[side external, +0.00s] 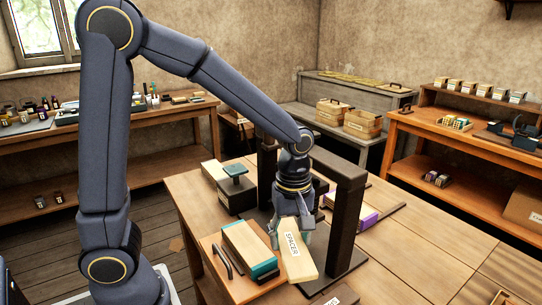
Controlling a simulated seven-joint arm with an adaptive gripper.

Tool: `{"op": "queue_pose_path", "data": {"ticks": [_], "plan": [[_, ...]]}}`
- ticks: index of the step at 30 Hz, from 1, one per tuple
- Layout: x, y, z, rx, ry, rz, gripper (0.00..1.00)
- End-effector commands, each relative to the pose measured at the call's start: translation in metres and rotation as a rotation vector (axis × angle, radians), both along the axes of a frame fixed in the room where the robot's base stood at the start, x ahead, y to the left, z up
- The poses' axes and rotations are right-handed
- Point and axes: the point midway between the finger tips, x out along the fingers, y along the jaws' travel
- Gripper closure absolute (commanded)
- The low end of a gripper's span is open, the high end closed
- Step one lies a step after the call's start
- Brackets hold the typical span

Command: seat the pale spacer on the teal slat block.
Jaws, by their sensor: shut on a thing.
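The pale spacer (299,264) is a light wooden block with a "SPACER" label on its face. My gripper (290,235) is shut on its upper end and holds it tilted, just right of the teal slat block. The teal slat block (264,271) has pale wood on top and teal at its end and edge. It lies on a reddish wooden board (217,262) with a dark bar handle (222,262). I cannot tell whether the spacer's lower end touches anything. My fingers hide part of the spacer's top.
A dark press frame (347,205) stands close at the right and behind my gripper. A dark box with a green-topped piece (236,188) stands behind the board. A purple-sided block (366,219) lies beyond the frame. The table (432,250) is largely clear at the right.

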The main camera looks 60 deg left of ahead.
Motion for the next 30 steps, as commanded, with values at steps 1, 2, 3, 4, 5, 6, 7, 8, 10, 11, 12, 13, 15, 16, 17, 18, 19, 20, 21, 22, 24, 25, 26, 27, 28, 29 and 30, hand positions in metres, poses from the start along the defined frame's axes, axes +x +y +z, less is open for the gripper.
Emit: {"op": "queue_pose_path", "data": {"ticks": [1, 2, 3, 4, 5, 6, 7, 8, 10, 11, 12, 13, 15, 16, 17, 18, 19, 20, 21, 22, 24, 25, 26, 27, 28, 29, 30], "plan": [[0.0, 0.021, -0.002, 0.0, 0.0, 0.055, 0.8], [-0.001, 0.032, -0.003, 0.0, 0.0, 0.085, 0.8], [-0.002, 0.048, -0.005, 0.0, 0.0, 0.126, 0.8], [-0.003, 0.06, -0.006, 0.0, 0.0, 0.155, 0.8], [-0.004, 0.072, -0.007, 0.0, 0.0, 0.182, 0.8], [-0.006, 0.087, -0.009, 0.0, 0.0, 0.218, 0.8], [-0.008, 0.098, -0.009, 0.0, 0.0, 0.241, 0.8], [-0.01, 0.108, -0.01, 0.0, 0.0, 0.264, 0.8], [-0.015, 0.129, -0.011, -0.001, 0.0, 0.308, 0.8], [-0.016, 0.137, -0.012, -0.001, 0.0, 0.324, 0.8], [-0.018, 0.145, -0.012, -0.001, 0.0, 0.34, 0.8], [-0.019, 0.15, -0.013, -0.001, 0.0, 0.348, 0.8], [-0.021, 0.16, -0.013, -0.001, 0.0, 0.363, 0.8], [-0.022, 0.162, -0.014, -0.001, 0.0, 0.365, 0.8], [-0.022, 0.164, -0.015, 0.0, 0.001, 0.368, 0.8], [-0.023, 0.166, -0.016, -0.001, 0.0, 0.37, 0.8], [-0.023, 0.166, -0.018, -0.001, 0.0, 0.371, 0.8], [-0.023, 0.166, -0.021, 0.0, 0.001, 0.371, 0.8], [-0.023, 0.166, -0.024, -0.001, 0.002, 0.37, 0.8], [-0.023, 0.166, -0.028, -0.001, 0.002, 0.37, 0.8], [-0.023, 0.166, -0.037, -0.001, 0.003, 0.37, 0.8], [-0.023, 0.166, -0.041, -0.002, 0.004, 0.37, 0.8], [-0.023, 0.166, -0.045, -0.001, 0.005, 0.37, 0.8], [-0.023, 0.166, -0.05, -0.001, 0.003, 0.37, 0.8], [-0.023, 0.166, -0.054, -0.001, 0.003, 0.37, 0.8], [-0.023, 0.166, -0.057, -0.001, 0.003, 0.37, 0.8], [-0.023, 0.166, -0.062, -0.001, 0.003, 0.37, 0.8]]}}
